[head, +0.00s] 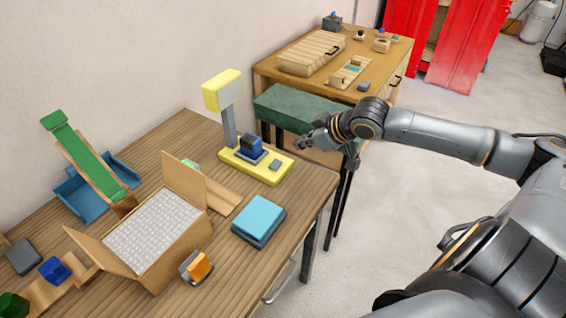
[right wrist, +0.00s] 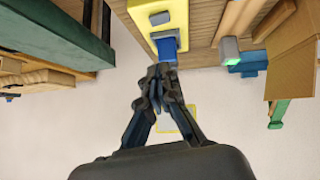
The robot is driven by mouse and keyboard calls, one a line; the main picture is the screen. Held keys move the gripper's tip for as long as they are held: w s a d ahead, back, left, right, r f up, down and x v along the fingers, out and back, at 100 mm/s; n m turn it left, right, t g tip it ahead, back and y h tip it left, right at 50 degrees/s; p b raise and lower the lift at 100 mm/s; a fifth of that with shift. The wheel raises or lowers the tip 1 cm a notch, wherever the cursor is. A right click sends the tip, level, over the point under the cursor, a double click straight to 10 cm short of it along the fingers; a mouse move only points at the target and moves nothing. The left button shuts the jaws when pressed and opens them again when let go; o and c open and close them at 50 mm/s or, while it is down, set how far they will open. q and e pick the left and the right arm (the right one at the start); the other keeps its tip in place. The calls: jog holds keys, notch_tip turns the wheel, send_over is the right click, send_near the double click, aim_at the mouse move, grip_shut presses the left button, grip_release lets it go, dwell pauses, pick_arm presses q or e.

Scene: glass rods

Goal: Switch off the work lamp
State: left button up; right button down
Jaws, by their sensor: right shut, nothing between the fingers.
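The work lamp has a yellow head (head: 222,91), a grey post (head: 229,127) and a yellow base (head: 235,165) on the wooden table. A blue switch block (head: 251,145) stands on the base, with a small grey part (head: 275,165) near the base's right end. My right gripper (head: 302,143) is shut and empty, to the right of the blue block. In the right wrist view, its closed fingers (right wrist: 157,84) point toward the blue block (right wrist: 167,47); I cannot tell whether they touch it. I cannot tell whether the lamp is lit. My left gripper is out of view.
An open cardboard box (head: 188,258) with white filling stands left of the lamp. A teal block (head: 259,219) lies in front of the base. A dark green-topped bench (head: 295,107) is behind my right gripper. A blue holder with a green ramp (head: 80,150) is farther left.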

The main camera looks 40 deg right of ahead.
jog(key=shift+w, duration=0.15)
jog(key=p, duration=0.2)
send_over(277, 161)
jog(key=s, duration=0.3)
jog(key=f, duration=0.7)
jog(key=shift+w+a, duration=0.15)
jog(key=shift+w, duration=0.1)
jog(key=f, duration=0.2)
jog(key=shift+d+f+p, duration=0.25)
jog(key=shift+f+p, duration=0.05)
jog(key=shift+d+f, duration=0.15)
jog(key=shift+f, duration=0.45)
jog(key=shift+d+f, duration=0.1)
jog(key=shift+f, duration=0.2)
